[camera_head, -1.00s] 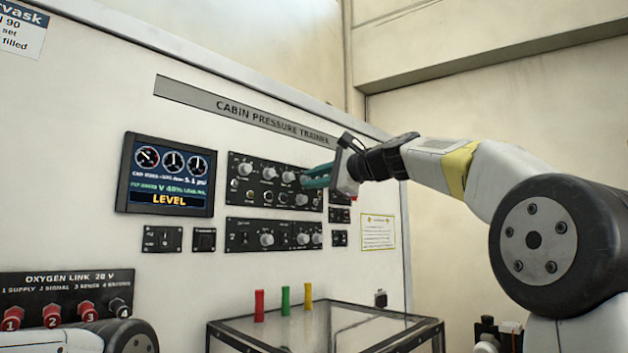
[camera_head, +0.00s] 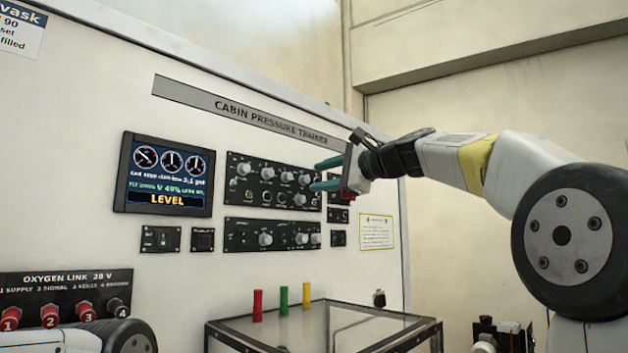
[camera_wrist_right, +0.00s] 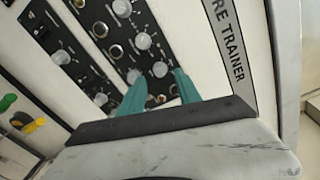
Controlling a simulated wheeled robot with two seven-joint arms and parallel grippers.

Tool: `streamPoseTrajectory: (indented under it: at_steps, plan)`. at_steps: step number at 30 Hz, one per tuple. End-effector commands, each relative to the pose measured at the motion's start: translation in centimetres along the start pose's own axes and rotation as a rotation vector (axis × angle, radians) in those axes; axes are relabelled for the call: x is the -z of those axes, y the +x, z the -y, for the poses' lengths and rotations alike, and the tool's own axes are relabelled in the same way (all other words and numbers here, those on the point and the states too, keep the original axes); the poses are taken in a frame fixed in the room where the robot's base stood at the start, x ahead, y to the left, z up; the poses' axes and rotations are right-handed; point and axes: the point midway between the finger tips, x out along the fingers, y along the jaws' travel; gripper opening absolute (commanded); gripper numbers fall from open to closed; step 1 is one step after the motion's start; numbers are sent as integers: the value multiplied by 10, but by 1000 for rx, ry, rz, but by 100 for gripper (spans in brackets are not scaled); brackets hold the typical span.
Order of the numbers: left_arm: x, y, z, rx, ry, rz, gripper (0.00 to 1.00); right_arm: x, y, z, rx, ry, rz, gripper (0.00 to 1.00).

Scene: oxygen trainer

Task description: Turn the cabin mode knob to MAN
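The upper knob panel (camera_head: 270,182) is a black panel on the white trainer wall, with several grey knobs. Its labels are too small to read, so I cannot tell which knob is the cabin mode one. My right gripper (camera_head: 318,175) is just right of the panel's right end, its two teal fingers spread apart with nothing held. The nearest knob (camera_head: 304,180) is close to the fingertips; I cannot tell whether they touch. In the right wrist view a knob (camera_wrist_right: 160,69) shows between the open fingers. My left gripper is out of view; part of my left arm shows at lower left.
A screen (camera_head: 168,175) reading LEVEL is left of the panel. A lower knob panel (camera_head: 272,235) sits below. Numbered red connectors (camera_head: 50,316) are at lower left.

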Motion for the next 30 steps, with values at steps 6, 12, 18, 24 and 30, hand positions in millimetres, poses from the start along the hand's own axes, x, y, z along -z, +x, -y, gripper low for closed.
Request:
streamPoseTrajectory:
  at_steps: [6,12,18,24,30]
  plan:
    - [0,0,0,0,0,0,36,1,-36,0,0,0,-2,40]
    - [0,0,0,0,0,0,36,0,-46,-1,-2,1,1,40]
    - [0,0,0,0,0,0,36,0,-46,-1,-1,1,1,40]
    - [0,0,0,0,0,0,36,0,-46,-1,-1,1,0,40]
    - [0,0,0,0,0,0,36,0,-46,0,-1,1,0,40]
